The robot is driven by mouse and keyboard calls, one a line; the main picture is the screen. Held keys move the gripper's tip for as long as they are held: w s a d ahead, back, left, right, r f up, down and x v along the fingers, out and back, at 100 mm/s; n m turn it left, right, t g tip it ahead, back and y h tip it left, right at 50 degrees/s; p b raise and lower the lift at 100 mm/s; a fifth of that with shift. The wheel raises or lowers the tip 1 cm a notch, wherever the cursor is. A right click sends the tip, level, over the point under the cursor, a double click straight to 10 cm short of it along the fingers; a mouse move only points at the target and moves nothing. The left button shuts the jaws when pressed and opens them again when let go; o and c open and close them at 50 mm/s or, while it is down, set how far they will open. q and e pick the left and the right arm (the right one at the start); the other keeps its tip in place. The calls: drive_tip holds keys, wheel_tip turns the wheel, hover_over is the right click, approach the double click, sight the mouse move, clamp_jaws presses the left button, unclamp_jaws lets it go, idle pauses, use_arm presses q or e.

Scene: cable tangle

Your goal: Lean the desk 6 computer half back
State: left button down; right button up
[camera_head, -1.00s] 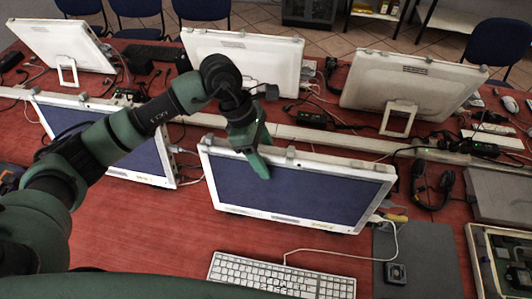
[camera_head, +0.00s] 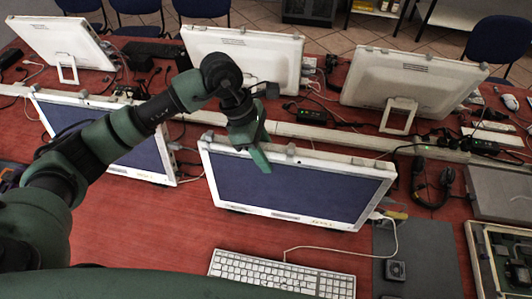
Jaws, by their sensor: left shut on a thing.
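A white all-in-one computer (camera_head: 285,193) with a dark blue screen stands on the red desk (camera_head: 150,235), front centre, facing me. I take it as the task's computer, though I read no desk number. My left gripper (camera_head: 257,152) reaches it from above and is shut on its top edge, left of the middle. One green finger lies over the front of the screen; the other finger is hidden behind the edge. The screen leans slightly back. My right gripper is not in view.
A white keyboard (camera_head: 282,274) lies in front. Another computer (camera_head: 140,162) stands left, partly behind my arm. Three computers seen from behind stand across the cable rail. Headphones (camera_head: 432,183), cables and a grey pad (camera_head: 430,265) lie right.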

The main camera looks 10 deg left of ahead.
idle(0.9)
use_arm(q)
drive_tip(key=w+b, duration=0.1)
drive_tip(key=b, duration=0.1)
drive_tip(key=w+b, duration=0.1)
drive_tip(key=w, duration=0.1)
drive_tip(key=shift+f+b, duration=0.3)
drive_tip(key=shift+b, duration=0.05)
drive_tip(key=shift+w, duration=0.5)
drive_tip(key=c, duration=0.9)
unclamp_jaws()
